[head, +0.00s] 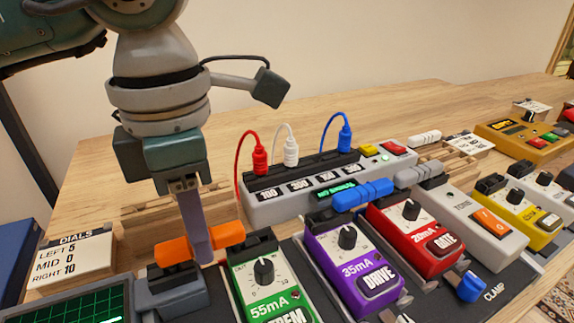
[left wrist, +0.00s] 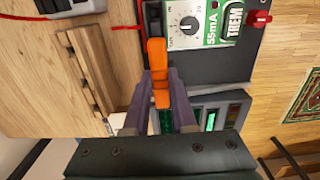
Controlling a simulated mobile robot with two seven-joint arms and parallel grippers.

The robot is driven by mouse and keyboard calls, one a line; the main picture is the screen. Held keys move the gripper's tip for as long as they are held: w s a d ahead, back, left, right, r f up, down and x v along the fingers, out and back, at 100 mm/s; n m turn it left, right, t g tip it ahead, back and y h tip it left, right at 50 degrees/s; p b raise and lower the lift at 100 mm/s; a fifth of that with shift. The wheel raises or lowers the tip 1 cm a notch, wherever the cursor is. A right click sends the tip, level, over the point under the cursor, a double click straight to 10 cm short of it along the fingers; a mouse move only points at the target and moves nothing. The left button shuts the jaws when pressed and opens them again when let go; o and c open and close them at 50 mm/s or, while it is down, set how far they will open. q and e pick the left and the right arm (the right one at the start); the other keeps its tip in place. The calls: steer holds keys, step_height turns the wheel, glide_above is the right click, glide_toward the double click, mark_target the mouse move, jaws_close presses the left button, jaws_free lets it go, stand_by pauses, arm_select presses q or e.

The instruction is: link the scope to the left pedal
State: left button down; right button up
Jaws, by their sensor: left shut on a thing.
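The scope (head: 75,307) has a green grid screen and stands at the lower left of the head view, with a dark grey socket block (head: 172,292) at its right side. The left pedal (head: 265,285) is green, marked 55mA, with a black knob; it also shows in the left wrist view (left wrist: 188,38). My left gripper (head: 200,245) points down, shut on an orange link (head: 230,234). The link lies across the gap between the scope's block and the pedal's top left corner. The fingers hide its middle, and I cannot tell whether its ends are seated. My right gripper is out of view.
A purple pedal (head: 346,268) and a red pedal (head: 415,235) stand to the right, with a blue link (head: 363,194) between them. Behind is a grey power box (head: 310,205) with red, white and blue cables. A dials card (head: 72,260) stands at left.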

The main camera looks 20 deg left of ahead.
arm_select(q)
steer(key=shift+f+b, duration=0.4)
steer(key=shift+b, duration=0.1)
stand_by(0.9)
steer(key=shift+c, duration=1.3)
jaws_free()
steer(key=shift+r+p, duration=2.7)
steer(key=shift+r, duration=0.9)
